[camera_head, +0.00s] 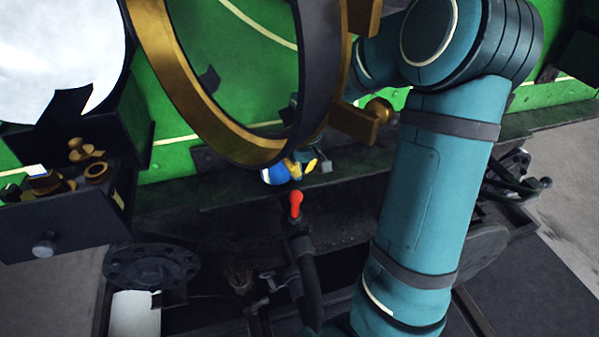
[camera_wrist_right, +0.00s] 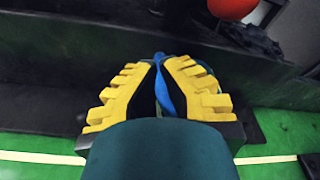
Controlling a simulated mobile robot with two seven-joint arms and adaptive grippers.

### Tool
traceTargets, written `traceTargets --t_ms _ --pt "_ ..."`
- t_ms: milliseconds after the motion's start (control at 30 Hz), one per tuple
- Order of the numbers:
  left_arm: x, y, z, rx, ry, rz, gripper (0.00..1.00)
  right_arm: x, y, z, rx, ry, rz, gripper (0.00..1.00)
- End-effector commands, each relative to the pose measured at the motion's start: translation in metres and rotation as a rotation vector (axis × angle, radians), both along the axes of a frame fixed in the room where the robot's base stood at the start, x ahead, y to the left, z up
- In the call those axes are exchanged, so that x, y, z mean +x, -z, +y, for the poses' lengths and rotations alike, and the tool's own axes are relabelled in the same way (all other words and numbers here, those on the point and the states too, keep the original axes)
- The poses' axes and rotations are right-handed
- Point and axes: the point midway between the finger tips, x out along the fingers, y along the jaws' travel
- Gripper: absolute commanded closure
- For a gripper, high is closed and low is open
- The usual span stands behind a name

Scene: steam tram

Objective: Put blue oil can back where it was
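The blue oil can (camera_head: 275,174) shows as a small blue and white shape low behind the brass ring, at the dark ledge along the green side. My right gripper (camera_head: 302,164), with yellow fingers, is right beside it and partly hidden by the ring. In the right wrist view the yellow fingers of my right gripper (camera_wrist_right: 160,66) close in on a narrow blue part of the oil can (camera_wrist_right: 172,92). Most of the can is hidden by the fingers; I cannot tell whether it touches the ledge. My left gripper is not in view.
A large brass-and-black ring (camera_head: 190,90) hangs in front of the gripper. A red-tipped lever (camera_head: 296,204) stands just below the can. An open dark drawer (camera_head: 70,225) with brass fittings is at left. The dark ledge (camera_head: 235,192) left of the can looks clear.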

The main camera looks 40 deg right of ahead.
Motion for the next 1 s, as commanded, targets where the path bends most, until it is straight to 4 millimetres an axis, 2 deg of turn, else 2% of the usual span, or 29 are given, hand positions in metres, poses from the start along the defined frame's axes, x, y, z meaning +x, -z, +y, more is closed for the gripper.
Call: traceTargets --t_ms 33,100,300,400,767,867,1000 --pt "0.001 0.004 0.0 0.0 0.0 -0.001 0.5 0.0 0.009 0.0 0.0 0.0 0.0 1.0" --pt "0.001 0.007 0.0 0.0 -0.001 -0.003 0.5 0.003 0.013 -0.002 0.0 0.0 -0.001 1.0" --pt "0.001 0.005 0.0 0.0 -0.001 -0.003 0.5 0.003 0.012 -0.002 0.0 0.0 -0.001 1.0" --pt "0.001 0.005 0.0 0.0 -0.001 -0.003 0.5 0.003 0.013 -0.002 0.001 0.0 0.001 0.66" --pt "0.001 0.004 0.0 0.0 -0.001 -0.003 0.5 0.003 0.008 -0.002 0.0 0.001 -0.001 0.66" --pt "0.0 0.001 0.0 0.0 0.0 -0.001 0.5 0.002 -0.002 -0.002 -0.001 0.001 -0.004 0.66" --pt "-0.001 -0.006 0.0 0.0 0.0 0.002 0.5 -0.002 -0.028 -0.001 0.0 0.002 -0.005 0.66"
